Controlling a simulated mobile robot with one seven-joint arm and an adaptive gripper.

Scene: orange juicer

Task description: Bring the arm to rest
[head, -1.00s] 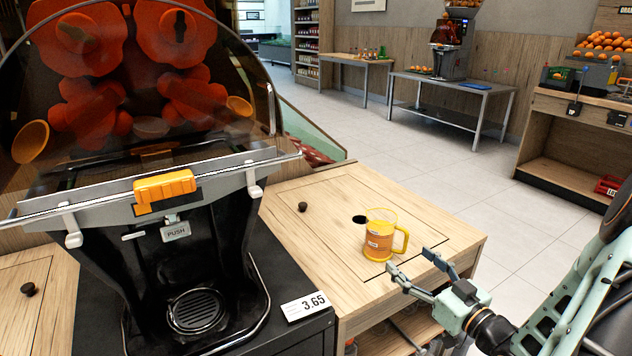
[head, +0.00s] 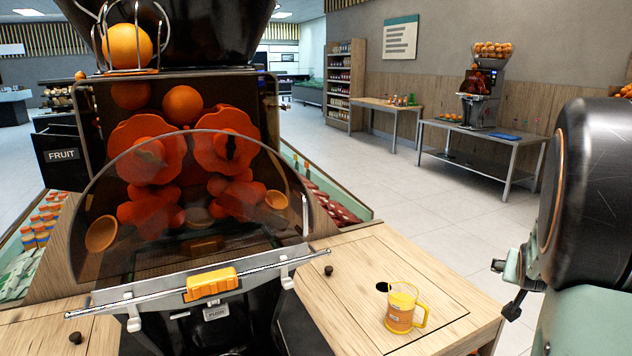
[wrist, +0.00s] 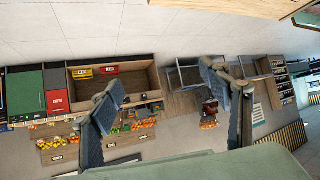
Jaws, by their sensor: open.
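My gripper (head: 503,283) is at the right of the head view, partly hidden by my own arm. The wrist view shows its two fingers (wrist: 170,95) spread wide with nothing between them. A yellow-orange cup (head: 402,306) with a handle stands upright on the wooden counter (head: 352,270), left of my gripper and apart from it. The orange juicer (head: 195,190) stands at the left with its clear curved cover down over the orange rollers.
An orange (head: 128,45) sits in the wire feeder on top of the juicer. The counter has a dark round hole beside the cup. Open tiled floor (head: 430,195) lies beyond. A metal table (head: 480,145) with another juicer stands at the back.

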